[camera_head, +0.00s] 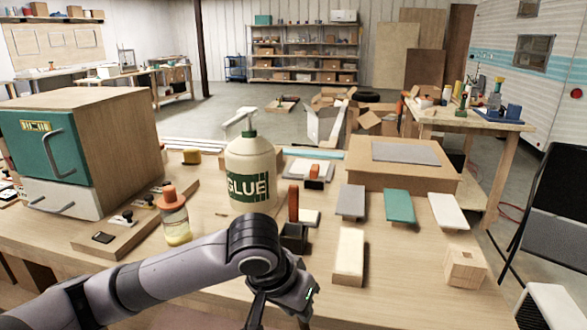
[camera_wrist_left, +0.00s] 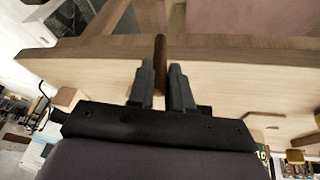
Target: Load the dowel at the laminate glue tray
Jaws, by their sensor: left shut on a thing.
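My left gripper (camera_wrist_left: 165,88) is shut on a dark brown rod, the dowel (camera_wrist_left: 160,62), which stands out between its fingers in the left wrist view. In the head view my left arm reaches to the table's front edge, and the gripper is mostly cut off at the bottom; the dowel cannot be made out there. No glue tray can be picked out for certain. A white glue bottle (camera_head: 250,172) with a green label stands mid-table. In front of it sits a small black holder (camera_head: 293,238) with an orange-brown handle above it. My right gripper is not in view.
Grey (camera_head: 350,202), teal (camera_head: 399,206) and white (camera_head: 447,211) panels lie at the right. A pale block (camera_head: 350,257) and a wooden cube (camera_head: 466,267) are near the front. A glass jar (camera_head: 174,215) stands left, beside a teal-fronted cabinet (camera_head: 122,150).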

